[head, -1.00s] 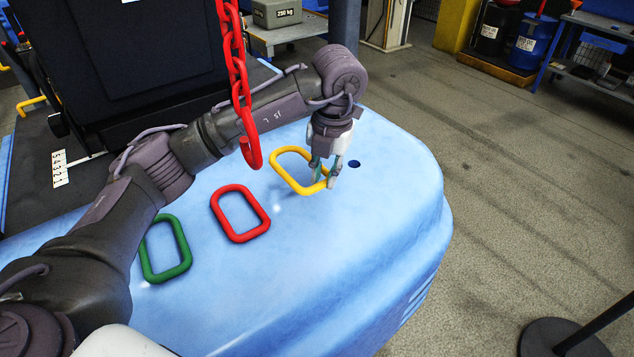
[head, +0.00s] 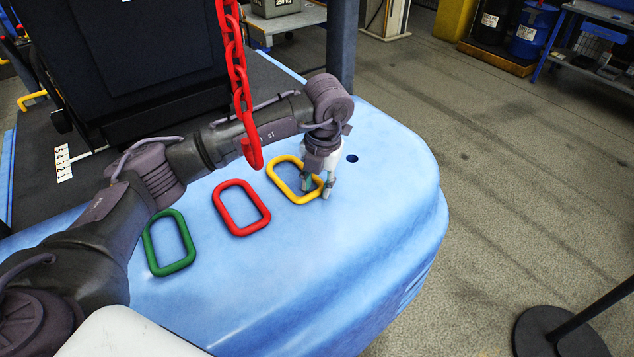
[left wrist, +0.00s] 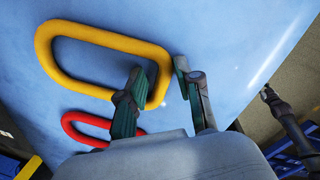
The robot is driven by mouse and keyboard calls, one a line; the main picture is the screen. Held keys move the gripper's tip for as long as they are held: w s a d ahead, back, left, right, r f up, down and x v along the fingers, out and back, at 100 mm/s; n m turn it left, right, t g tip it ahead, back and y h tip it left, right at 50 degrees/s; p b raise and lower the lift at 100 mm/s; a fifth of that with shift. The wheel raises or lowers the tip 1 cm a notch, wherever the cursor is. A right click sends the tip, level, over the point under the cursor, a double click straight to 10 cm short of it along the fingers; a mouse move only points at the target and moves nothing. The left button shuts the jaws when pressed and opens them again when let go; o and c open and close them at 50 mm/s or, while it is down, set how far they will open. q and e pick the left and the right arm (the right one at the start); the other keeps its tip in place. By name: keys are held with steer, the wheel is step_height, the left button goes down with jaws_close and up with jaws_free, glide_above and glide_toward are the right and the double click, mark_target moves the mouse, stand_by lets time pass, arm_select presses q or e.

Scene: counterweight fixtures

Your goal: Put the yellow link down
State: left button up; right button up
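The yellow link (head: 281,182) lies on the blue top (head: 290,270), to the right of the red link. My left gripper (head: 318,189) points down at its near right end. In the left wrist view the yellow link (left wrist: 105,39) has its end bar between the two fingers (left wrist: 161,72), which stand apart with a gap beside the bar. That gripper looks open around the bar. The red link (head: 220,210) and the green link (head: 149,248) lie flat to the left. The red link also shows in part in the left wrist view (left wrist: 82,117). My right gripper is not in view.
A red chain with a hook (head: 239,85) hangs close beside my left forearm. A small dark hole (head: 351,158) is in the blue top, right of the gripper. The blue top is clear in front of the links. A black post base (head: 560,335) stands lower right.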

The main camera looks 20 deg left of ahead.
arm_select(q)
steer(key=shift+o, duration=0.4)
steer(key=shift+r, duration=0.1)
steer(key=r, duration=0.1)
steer(key=r+b, duration=0.1)
steer(key=r, duration=0.1)
steer(key=r+b, duration=0.1)
steer(key=shift+d+r, duration=0.25)
step_height(320, 180, up, 8)
steer(key=b, duration=0.1)
steer(key=shift+d+f, duration=0.25)
steer(key=shift+d, duration=0.1)
steer(key=shift+s, duration=0.1)
